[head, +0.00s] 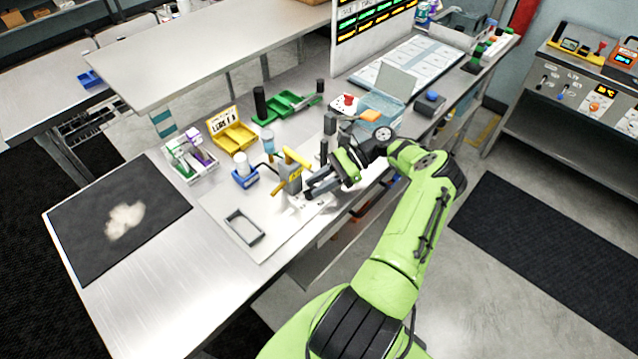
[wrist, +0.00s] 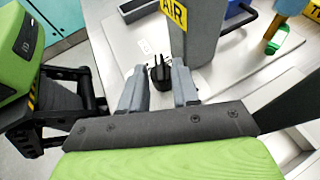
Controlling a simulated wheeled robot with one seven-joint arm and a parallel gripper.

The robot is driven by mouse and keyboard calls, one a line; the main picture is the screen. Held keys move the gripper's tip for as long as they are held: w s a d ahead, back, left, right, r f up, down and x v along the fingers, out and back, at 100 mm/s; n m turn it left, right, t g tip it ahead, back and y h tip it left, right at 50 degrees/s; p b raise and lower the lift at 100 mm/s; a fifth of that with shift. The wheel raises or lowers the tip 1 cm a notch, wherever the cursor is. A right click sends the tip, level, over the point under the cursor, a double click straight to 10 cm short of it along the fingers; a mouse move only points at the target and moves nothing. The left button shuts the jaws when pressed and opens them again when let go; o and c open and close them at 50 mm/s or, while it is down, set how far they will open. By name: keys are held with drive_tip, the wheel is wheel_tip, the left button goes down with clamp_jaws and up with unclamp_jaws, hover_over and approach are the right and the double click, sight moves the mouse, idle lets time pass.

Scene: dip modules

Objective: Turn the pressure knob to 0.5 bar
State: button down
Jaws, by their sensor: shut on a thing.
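The pressure knob (wrist: 160,73) is black and ribbed, and shows between my fingertips in the wrist view. It sits in front of a grey post (wrist: 203,38) with a yellow AIR label (wrist: 174,12). The same grey post (head: 290,182) stands on the bench in the head view. My gripper (head: 308,190) reaches it from the right, and its two grey fingers (wrist: 159,86) are shut on the knob. The knob is hidden or too small to make out in the head view. I cannot read a scale or pressure value in either view.
A dark rectangular frame (head: 244,227) lies on the bench in front of the post. A blue holder (head: 245,179) and a yellow bin (head: 232,136) stand to the left. A black mat (head: 90,235) covers the left end. The near bench surface is clear.

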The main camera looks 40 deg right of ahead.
drive_tip(key=c, duration=0.8)
unclamp_jaws()
